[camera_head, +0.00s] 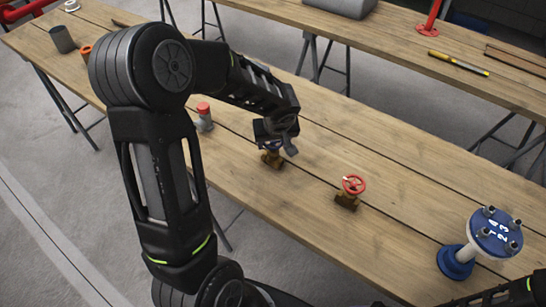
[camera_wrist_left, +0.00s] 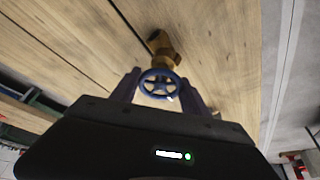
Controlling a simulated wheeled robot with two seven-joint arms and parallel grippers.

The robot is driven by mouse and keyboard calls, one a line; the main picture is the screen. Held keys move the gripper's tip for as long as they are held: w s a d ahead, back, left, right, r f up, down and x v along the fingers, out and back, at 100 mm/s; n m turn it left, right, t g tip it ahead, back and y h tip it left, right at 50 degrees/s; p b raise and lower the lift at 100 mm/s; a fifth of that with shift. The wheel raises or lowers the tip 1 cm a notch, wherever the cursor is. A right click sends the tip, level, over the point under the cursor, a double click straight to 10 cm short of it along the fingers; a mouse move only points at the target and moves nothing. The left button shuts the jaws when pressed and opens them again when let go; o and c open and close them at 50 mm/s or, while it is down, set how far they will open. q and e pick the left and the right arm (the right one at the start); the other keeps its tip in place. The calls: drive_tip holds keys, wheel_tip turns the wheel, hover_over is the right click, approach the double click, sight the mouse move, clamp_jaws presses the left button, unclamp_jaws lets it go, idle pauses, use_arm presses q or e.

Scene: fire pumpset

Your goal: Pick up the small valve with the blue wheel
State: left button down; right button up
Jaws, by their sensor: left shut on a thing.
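The small valve with the blue wheel (camera_head: 272,158) has a brass body and stands on the wooden table under my left gripper (camera_head: 276,140). In the left wrist view its blue wheel (camera_wrist_left: 160,86) sits between the two fingers of my left gripper (camera_wrist_left: 159,88), and its brass body (camera_wrist_left: 166,47) extends beyond them over the wood. The left gripper is shut on the wheel. In the head view the gripper hides most of the wheel. I cannot tell whether the valve touches the table. My right gripper is not in view.
A similar brass valve with a red wheel (camera_head: 351,190) stands to the right. A blue flanged stand (camera_head: 490,235) is at the table's right. A grey fitting with a red cap (camera_head: 203,117) is to the left. A second table (camera_head: 400,50) stands behind.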

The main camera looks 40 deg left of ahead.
use_arm(q)
drive_tip(key=shift+r, duration=0.15)
drive_tip(key=shift+w+r, duration=0.1)
drive_tip(key=shift+r, duration=0.15)
wheel_tip(320, 180, up, 9)
drive_tip(key=shift+r+b, duration=0.2)
drive_tip(key=shift+b, duration=0.3)
drive_tip(key=shift+f, duration=0.1)
idle(0.4)
